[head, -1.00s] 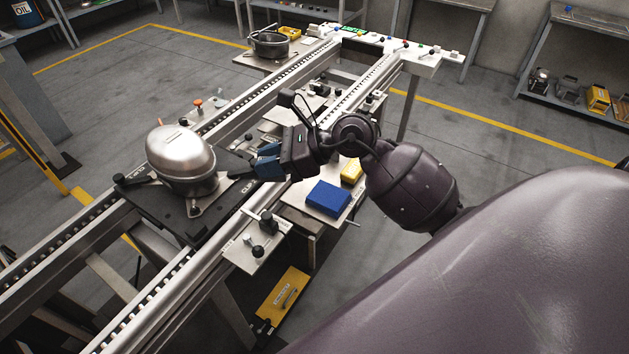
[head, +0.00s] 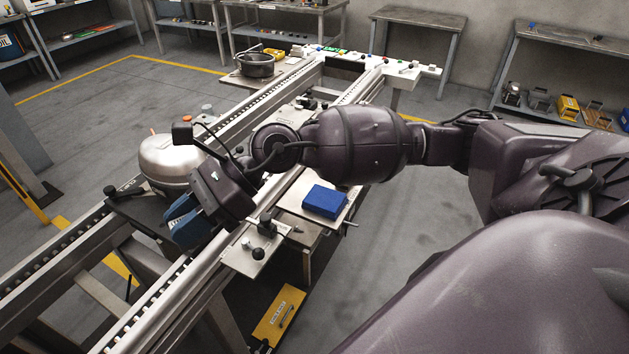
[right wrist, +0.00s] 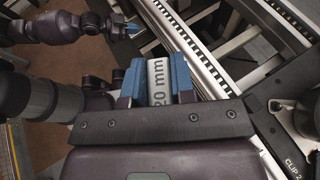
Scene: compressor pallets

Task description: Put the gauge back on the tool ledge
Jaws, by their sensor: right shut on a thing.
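The gauge (right wrist: 158,80) is a pale plate marked "20 mm" in the right wrist view. My right gripper (right wrist: 156,82) is shut on it, with a blue finger on each side. In the head view my right gripper (head: 185,222) is over the near rail, in front of the silver compressor, and the gauge is hidden there. A pale shelf beside the rail (head: 291,203), holding a blue block (head: 325,202), may be the tool ledge. What looks like my left gripper (right wrist: 130,27) shows small in the right wrist view; its opening is unclear.
The compressor (head: 168,160) sits on a dark pallet (head: 128,203) on the rails. A small plate with black knobs (head: 243,262) stands beside the near rail. A yellow case (head: 279,318) is low beneath. A dark pot (head: 256,64) stands at the far end.

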